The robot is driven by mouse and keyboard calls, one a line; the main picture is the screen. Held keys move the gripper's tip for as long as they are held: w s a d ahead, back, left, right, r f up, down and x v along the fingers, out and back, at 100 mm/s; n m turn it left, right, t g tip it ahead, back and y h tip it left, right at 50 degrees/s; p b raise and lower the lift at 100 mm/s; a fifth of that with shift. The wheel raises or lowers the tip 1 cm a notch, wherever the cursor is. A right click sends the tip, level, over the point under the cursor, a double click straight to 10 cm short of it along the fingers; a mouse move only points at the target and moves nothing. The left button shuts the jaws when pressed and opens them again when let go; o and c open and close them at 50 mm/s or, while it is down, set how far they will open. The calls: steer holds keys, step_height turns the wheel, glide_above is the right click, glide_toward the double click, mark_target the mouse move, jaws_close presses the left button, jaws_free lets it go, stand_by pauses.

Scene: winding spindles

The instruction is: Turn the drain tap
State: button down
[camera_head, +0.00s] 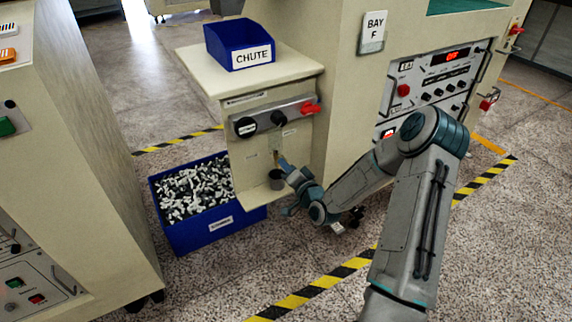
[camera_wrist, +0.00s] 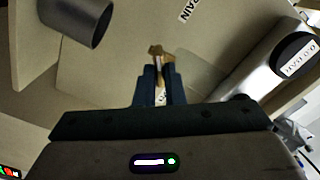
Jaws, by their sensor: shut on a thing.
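The drain tap (camera_head: 276,156) is a small brass fitting on the cream cabinet front, below a grey bar. It also shows in the wrist view (camera_wrist: 158,51), near a label (camera_wrist: 197,8) of which "RAIN" is readable. My gripper (camera_head: 283,164) reaches it from the lower right. In the wrist view the blue fingers (camera_wrist: 159,80) are shut on the tap's handle, with brass showing beyond and between the tips. The fingers partly hide the handle, so its exact angle is hard to tell.
A red handle (camera_head: 310,108) and black knobs (camera_head: 278,118) are on the bar above. A blue bin (camera_head: 205,235) of black and white pieces stands at left. A blue chute box (camera_head: 240,45) is on top.

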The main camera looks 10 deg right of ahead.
steer(key=shift+f+m+p, duration=0.1)
steer(key=shift+m+p, duration=0.85)
steer(key=shift+m, duration=2.55)
steer(key=c, duration=1.5)
jaws_free()
steer(key=p+v, duration=0.2)
steer(key=v, duration=1.2)
steer(key=shift+p, duration=0.35)
